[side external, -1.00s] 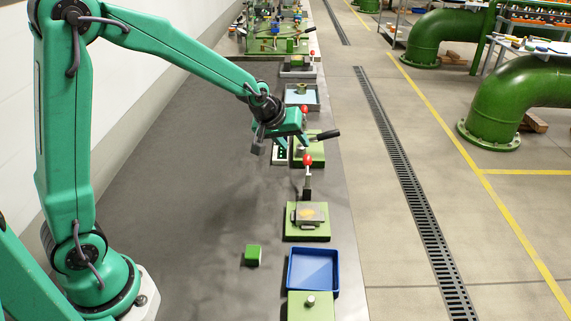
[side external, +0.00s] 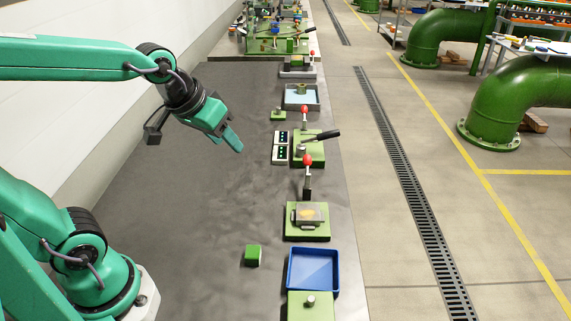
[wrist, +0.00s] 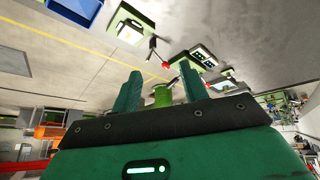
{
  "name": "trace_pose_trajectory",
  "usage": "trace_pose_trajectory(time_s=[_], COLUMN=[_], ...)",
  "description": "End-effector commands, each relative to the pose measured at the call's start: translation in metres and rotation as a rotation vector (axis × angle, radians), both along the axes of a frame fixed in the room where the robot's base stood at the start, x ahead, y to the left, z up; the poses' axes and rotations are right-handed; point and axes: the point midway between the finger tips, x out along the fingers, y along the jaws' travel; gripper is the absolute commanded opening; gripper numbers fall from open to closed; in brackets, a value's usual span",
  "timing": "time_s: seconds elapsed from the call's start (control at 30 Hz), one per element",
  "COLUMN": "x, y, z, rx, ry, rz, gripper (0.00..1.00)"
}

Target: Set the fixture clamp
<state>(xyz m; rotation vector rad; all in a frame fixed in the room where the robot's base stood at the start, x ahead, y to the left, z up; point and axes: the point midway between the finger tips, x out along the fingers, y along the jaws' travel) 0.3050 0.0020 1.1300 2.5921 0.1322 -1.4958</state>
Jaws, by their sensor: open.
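Behind the block stands an upright clamp lever (side external: 307,182) with a red knob. Farther back, another green plate (side external: 300,152) carries a lever with a black handle (side external: 324,136) slanting up to the right. My gripper (side external: 238,147) is raised over the bare bench, left of and apart from both fixtures. It is open and empty.
A blue tray (side external: 313,270) and a green plate with a peg (side external: 310,306) are at the front. A green cube (side external: 252,256) lies left of the tray. A dark panel with lights (side external: 280,154) is by the black-handled fixture. The bench's left side is clear.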

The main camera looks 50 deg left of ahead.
Motion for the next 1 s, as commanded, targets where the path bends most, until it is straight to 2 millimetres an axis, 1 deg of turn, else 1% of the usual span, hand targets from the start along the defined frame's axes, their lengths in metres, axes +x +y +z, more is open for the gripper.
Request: trace_pose_trajectory(time_s=[0.03,0.2,0.3,0.43,0.6,0.77,0.87,1.0], x=[-0.012,-0.047,-0.063,-0.076,-0.081,-0.080,-0.075,-0.062], y=[0.000,-0.001,-0.002,-0.002,-0.002,-0.002,-0.002,-0.001], z=[0.002,0.003,0.001,-0.001,-0.002,-0.002,-0.001,0.001], rx=[0.011,0.045,0.061,0.074,0.080,0.079,0.074,0.060], ry=[-0.001,0.013,0.021,0.029,0.033,0.034,0.034,0.034], rz=[-0.020,-0.085,-0.115,-0.141,-0.152,-0.149,-0.140,-0.112], gripper=[0.44,0.44,0.44,0.44,0.44,0.44,0.44,0.44])
